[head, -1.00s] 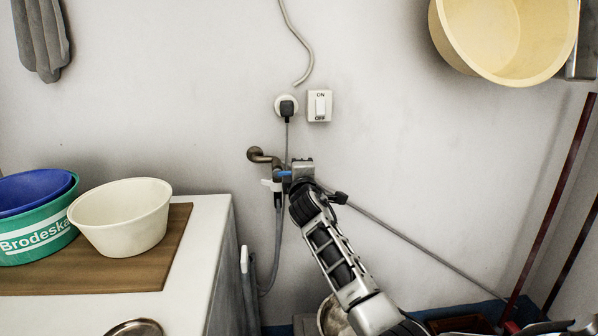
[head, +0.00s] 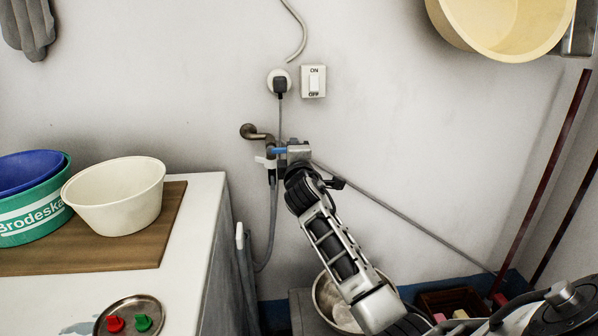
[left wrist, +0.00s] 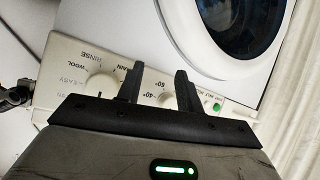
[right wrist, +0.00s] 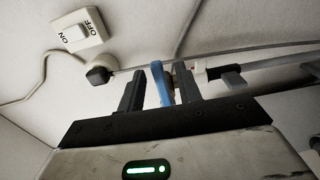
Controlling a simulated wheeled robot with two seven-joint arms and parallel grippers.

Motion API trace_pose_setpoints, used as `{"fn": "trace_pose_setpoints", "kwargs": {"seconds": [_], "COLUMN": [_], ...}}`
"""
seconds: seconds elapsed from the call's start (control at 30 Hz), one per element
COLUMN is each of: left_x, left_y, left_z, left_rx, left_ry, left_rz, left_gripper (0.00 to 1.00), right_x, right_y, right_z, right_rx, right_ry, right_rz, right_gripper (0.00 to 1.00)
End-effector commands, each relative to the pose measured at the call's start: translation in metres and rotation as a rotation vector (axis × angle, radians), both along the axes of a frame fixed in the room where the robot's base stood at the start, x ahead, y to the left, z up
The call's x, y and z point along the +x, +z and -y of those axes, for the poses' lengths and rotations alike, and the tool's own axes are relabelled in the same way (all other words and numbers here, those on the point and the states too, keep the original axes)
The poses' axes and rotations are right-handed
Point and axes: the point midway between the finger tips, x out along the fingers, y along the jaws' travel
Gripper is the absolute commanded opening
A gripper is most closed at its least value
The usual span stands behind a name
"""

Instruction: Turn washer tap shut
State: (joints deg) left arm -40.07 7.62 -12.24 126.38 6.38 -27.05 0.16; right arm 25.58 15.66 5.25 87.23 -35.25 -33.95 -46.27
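The brass washer tap (head: 258,134) sticks out of the wall below the socket. Its blue lever (head: 279,151) points sideways toward my right gripper (head: 291,151). In the right wrist view the blue lever (right wrist: 161,84) stands between the two fingers of my right gripper (right wrist: 160,82). The fingers are apart, with a gap on the left side of the lever; contact on the right side is unclear. A white connector (head: 265,162) and grey hose (head: 272,205) hang below the tap. My left gripper (left wrist: 159,82) is open and empty over the washing machine's dial panel (left wrist: 75,75).
A wall switch (head: 313,81) and plugged socket (head: 279,82) are above the tap. A worktop (head: 203,215) at left bears a cream bowl (head: 115,195), a green tub (head: 30,218) and a metal dish (head: 128,312). A grey pipe (head: 400,213) slopes down to the right.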

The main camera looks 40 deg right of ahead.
Motion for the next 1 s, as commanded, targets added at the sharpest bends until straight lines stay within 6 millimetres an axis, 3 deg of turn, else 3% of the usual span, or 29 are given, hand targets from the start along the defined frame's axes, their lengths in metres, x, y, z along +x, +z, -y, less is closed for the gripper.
{"fn": "trace_pose_setpoints", "kwargs": {"seconds": [0.3,0.5,0.7,1.0], "left_x": [0.0,0.0,0.0,0.0], "left_y": [0.0,0.0,0.0,0.0], "left_z": [0.0,-0.001,-0.001,-0.001], "left_rx": [0.0,0.001,0.001,0.002], "left_ry": [0.001,0.001,0.002,0.001], "left_rz": [-0.006,-0.007,-0.007,-0.007], "left_gripper": [0.36,0.36,0.36,0.36], "right_x": [-0.067,-0.094,-0.105,-0.105], "right_y": [-0.001,-0.001,-0.001,0.0], "right_z": [-0.041,-0.057,-0.063,-0.063], "right_rx": [0.002,0.002,0.001,0.001], "right_ry": [0.003,0.001,0.0,0.0], "right_rz": [-0.003,-0.003,-0.002,-0.002], "right_gripper": [0.35,0.35,0.35,0.35]}}
